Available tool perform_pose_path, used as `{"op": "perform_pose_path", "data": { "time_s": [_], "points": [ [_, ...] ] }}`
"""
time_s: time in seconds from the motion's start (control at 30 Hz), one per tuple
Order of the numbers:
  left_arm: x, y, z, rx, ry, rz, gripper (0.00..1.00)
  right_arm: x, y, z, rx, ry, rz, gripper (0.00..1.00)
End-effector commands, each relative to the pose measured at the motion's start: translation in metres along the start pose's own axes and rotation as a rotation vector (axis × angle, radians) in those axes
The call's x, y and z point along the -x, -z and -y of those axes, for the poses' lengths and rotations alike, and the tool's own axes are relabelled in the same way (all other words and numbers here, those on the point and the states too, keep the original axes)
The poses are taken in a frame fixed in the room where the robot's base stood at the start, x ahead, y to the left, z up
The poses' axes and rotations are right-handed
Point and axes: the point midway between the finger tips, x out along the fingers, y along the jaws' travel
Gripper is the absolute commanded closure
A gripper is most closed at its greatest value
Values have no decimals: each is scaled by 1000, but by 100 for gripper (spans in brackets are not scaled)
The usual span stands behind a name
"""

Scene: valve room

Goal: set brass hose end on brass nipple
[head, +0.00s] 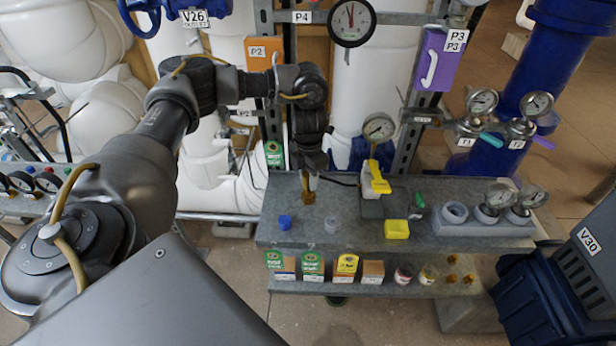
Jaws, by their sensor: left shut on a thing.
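My left gripper (310,162) points down over the left part of the grey bench top (350,232). It is shut on the brass hose end (306,181), a thin upright brass piece below the fingers. A wider brass piece (308,198), which looks like the brass nipple, shows directly under it at the bench top. I cannot tell whether the two touch or have a small gap. A dark hose (340,181) runs from near the fingers to the right. My right gripper is out of view.
A blue cap (285,222) and a grey cup (331,225) stand in front. To the right are a yellow-handled valve (376,183) with a gauge (379,127), a yellow block (397,229) and a grey gauge holder (484,226). Boxes and jars line the lower shelf (340,289).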

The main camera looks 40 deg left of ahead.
Motion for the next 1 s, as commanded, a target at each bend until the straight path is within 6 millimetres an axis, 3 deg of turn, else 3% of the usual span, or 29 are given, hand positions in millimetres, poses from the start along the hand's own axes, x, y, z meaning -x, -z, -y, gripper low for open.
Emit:
{"op": "perform_pose_path", "data": {
  "time_s": [1.0],
  "points": [
    [-7, -1, 0, 0, 0, 0, 86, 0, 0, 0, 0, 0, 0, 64]
  ]
}}
